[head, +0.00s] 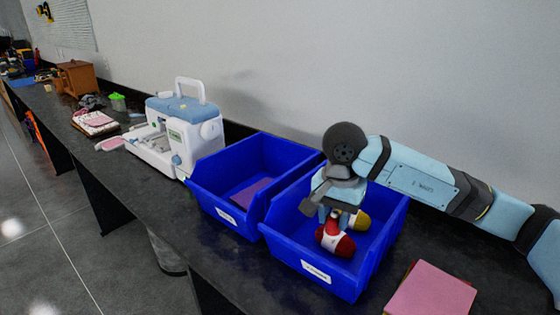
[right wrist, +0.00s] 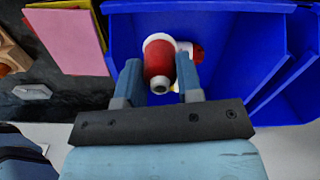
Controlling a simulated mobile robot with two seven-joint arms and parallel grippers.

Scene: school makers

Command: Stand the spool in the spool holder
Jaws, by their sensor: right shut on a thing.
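My right gripper (head: 338,202) reaches down into the right blue bin (head: 295,226), and it shows from behind in the right wrist view (right wrist: 160,82). It is shut on a red spool (right wrist: 158,60) with white ends, which sits between its fingers. In the head view, red and white spool parts (head: 334,240) show just below the gripper. A second red and white piece (right wrist: 197,52) lies close behind the held spool. A yellow spool (head: 360,220) is beside the gripper in the bin. I cannot make out the spool holder in either view. My left gripper is not in view.
Another blue bin (head: 222,212) stands against the right bin's left side, with a purple item inside. A white and blue sewing machine (head: 180,130) stands farther left. Pink sheets (head: 432,290) lie right of the bins. The wall runs close behind the bench.

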